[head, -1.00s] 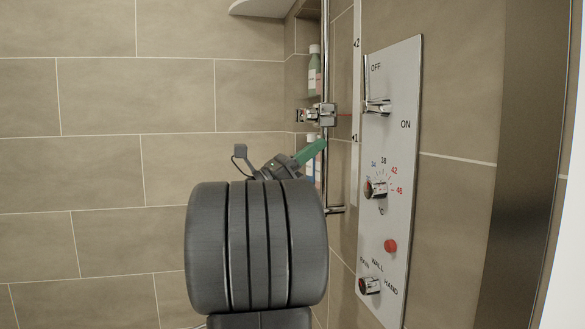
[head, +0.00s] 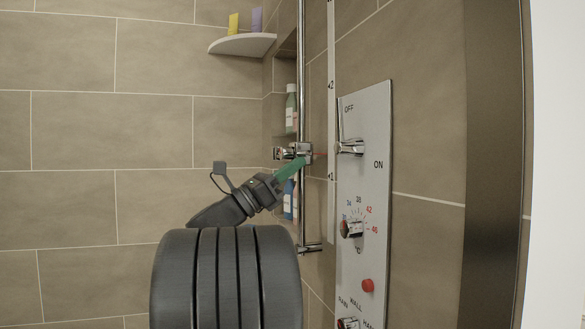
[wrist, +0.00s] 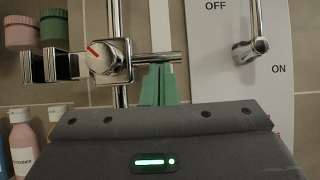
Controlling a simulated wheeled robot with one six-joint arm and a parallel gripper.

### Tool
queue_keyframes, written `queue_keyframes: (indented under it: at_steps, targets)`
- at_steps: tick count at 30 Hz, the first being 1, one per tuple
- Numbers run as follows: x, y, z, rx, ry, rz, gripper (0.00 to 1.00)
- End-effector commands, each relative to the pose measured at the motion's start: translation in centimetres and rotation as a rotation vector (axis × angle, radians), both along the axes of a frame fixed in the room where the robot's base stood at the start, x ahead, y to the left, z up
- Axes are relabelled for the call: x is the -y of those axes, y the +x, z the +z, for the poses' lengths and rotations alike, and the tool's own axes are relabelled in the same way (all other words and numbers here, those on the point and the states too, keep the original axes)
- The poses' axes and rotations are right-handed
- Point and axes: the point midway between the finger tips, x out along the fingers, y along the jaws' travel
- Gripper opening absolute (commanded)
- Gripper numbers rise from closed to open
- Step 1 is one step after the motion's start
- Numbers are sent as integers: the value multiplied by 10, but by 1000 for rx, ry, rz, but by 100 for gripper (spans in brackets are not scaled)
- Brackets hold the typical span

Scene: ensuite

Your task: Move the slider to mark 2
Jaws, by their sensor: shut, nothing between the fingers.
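The chrome slider (head: 300,152) sits on the vertical rail (head: 303,210), with a thin red pointer towards the white scale strip (head: 331,120). The pointer is between mark 1 (head: 331,177) and mark 2 (head: 331,86), closer to mark 1. In the wrist view the slider's knob (wrist: 106,58) has a red line, and a chrome bar (wrist: 155,57) runs right from it. My gripper (head: 305,159) is shut and empty, its green fingers just below the slider. In the wrist view the fingertips (wrist: 160,68) are right under the bar; I cannot tell whether they touch.
The control panel (head: 376,120) with lever (head: 350,147), dials and red button (head: 367,286) stands close on the right. Bottles (head: 291,108) fill the niche behind the rail. A corner shelf (head: 242,44) is higher up. The tiled wall at left is clear.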

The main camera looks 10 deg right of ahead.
Motion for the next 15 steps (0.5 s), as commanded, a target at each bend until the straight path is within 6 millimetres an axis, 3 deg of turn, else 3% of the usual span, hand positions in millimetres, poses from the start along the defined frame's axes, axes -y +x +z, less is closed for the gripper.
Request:
queue_keyframes:
  at_steps: [15]
  targets:
    - [0, -1, 81, 6, -2, 0, 0]
